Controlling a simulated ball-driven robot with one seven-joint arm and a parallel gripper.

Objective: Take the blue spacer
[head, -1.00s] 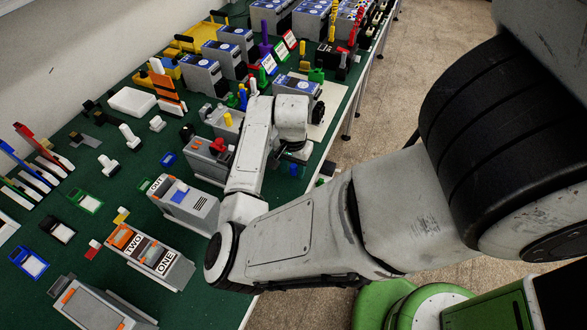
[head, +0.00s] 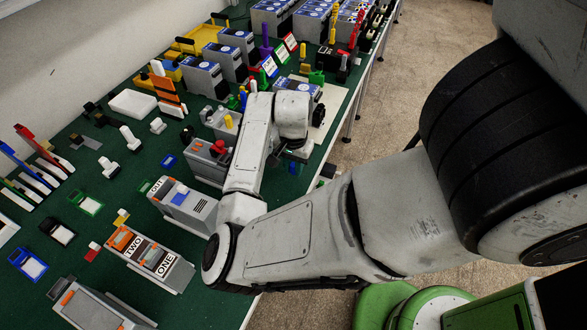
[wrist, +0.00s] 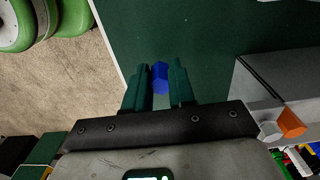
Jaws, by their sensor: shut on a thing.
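The blue spacer (wrist: 159,78) is a small blue block between the two dark green fingers of my gripper (wrist: 160,88) in the wrist view. The fingers are shut on it, near the edge of the green table. My gripper (head: 290,160) is mostly hidden there by my wrist. I cannot tell whether the spacer touches the table.
Grey boxes stand left of my arm, one with a red knob (head: 219,148) and one with a blue block (head: 180,190). The green table (wrist: 205,30) is bare ahead of the fingers. A grey box with an orange part (wrist: 290,122) is at the right.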

